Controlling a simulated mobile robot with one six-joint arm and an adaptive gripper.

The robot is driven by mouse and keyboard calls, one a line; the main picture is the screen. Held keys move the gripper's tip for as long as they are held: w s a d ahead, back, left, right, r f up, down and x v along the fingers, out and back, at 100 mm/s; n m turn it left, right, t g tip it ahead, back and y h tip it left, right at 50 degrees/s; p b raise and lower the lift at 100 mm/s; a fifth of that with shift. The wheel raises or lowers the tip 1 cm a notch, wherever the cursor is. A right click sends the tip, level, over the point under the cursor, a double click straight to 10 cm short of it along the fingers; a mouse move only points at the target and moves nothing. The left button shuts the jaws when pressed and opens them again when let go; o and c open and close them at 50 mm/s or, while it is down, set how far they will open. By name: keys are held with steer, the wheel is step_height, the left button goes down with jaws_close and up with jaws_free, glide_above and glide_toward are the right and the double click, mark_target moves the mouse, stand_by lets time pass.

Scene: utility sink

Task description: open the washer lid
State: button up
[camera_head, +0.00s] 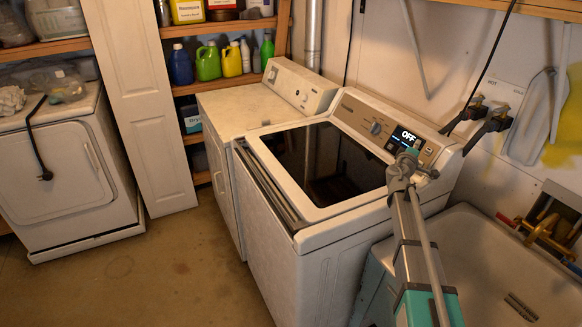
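The white top-loading washer (300,262) stands in the middle of the view. Its lid has a dark glass pane (320,160) in a white frame and appears to lie shut. A tan control panel (362,118) at the back has a knob and a display reading "OFF". My gripper (410,158) is at the right end of the washer, in front of the display in the picture, with my arm reaching up from the lower right. It is away from the lid's front edge at left. I cannot tell whether its fingers are open, and nothing shows held in it.
A white utility sink (490,262) with a brass faucet (548,232) is close on the right. A white dryer (245,108) stands behind left of the washer. Shelves with bottles (207,62) are behind. Another white machine (62,175) stands far left. The floor (180,262) at front left is clear.

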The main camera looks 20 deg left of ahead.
steer(key=o, duration=0.4)
steer(key=shift+s+d+f+m+h, duration=0.1)
steer(key=shift+s+d+m+h, duration=0.2)
steer(key=shift+s+d+m, duration=0.15)
steer(key=shift+o, duration=0.9)
steer(key=s+d+f+m+g+h, duration=0.3)
steer(key=s+d+f+m+g, duration=0.1)
steer(key=s+d+m, duration=0.2)
steer(key=shift+s+d+f+g, duration=0.15)
steer(key=shift+s+d+g, duration=0.25)
steer(key=shift+s+d, duration=0.5)
steer(key=s+d+f+m+g+y, duration=0.25)
steer(key=s+f+g, duration=0.35)
steer(key=s, duration=0.4)
steer(key=s+d+f+m+g+y, duration=0.1)
steer(key=s+f+m+g, duration=0.25)
steer(key=s+f, duration=0.55)
steer(key=s+a+f+g+y, duration=0.1)
steer(key=s+a+g+y, duration=0.3)
steer(key=s, duration=0.8)
steer(key=shift+s+a+y, duration=0.3)
steer(key=shift+a+y, duration=0.35)
steer(key=shift+a, duration=0.35)
